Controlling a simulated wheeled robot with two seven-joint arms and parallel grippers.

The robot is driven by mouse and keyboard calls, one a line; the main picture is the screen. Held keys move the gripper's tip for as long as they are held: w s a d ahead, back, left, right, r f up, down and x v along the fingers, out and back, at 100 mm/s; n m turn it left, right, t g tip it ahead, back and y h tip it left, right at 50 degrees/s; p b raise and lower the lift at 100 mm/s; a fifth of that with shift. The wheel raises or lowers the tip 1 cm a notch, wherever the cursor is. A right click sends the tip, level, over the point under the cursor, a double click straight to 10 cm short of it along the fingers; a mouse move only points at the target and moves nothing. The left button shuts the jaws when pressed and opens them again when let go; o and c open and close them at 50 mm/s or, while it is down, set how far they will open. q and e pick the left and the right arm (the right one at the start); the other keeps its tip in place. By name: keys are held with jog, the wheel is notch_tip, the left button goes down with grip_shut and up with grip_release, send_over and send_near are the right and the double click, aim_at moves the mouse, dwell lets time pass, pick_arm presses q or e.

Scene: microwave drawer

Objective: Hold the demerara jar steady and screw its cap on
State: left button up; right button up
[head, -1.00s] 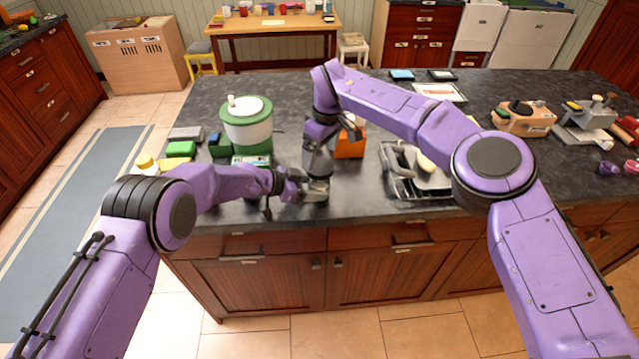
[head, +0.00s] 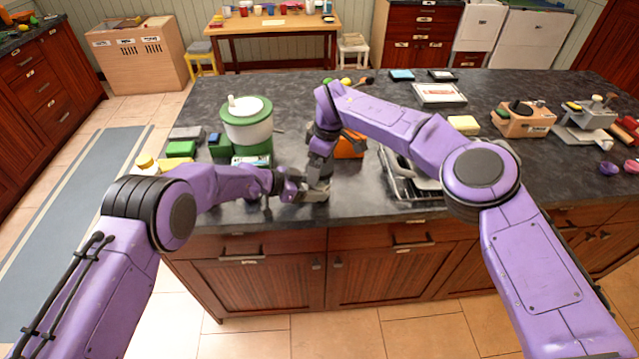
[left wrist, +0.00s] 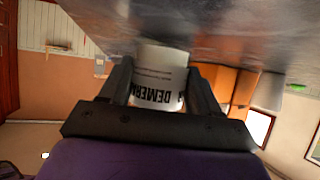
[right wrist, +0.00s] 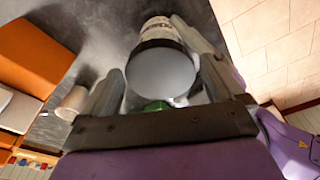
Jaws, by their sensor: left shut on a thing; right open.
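The demerara jar (left wrist: 158,78) is white with black lettering, upside down in the left wrist view. My left gripper (head: 308,190) is shut around its side at the counter's front edge. In the right wrist view a pale round top with a dark rim (right wrist: 162,74), apparently the cap, sits at the jar's end. I cannot tell how far it is screwed on. My right gripper (right wrist: 150,62) is open, with a finger on either side of this round top. In the head view my grippers hide most of the jar.
An orange box (head: 349,146) stands just behind the right gripper. A green-and-white canister (head: 247,125) is to the left, and a wire rack (head: 398,180) to the right. A small pale cup (right wrist: 72,102) shows nearby in the right wrist view.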

jog(key=n, duration=0.4)
jog(key=shift+g, duration=0.3)
jog(key=n, duration=0.4)
jog(key=shift+g, duration=0.3)
jog(key=c, duration=1.1)
jog(key=m+t, duration=0.1)
jog(key=m, duration=0.9)
jog(key=shift+m+t, duration=0.3)
jog(key=m, duration=0.3)
jog(key=shift+m+h, duration=0.3)
jog(key=o, duration=1.1)
jog(key=shift+r, duration=2.5)
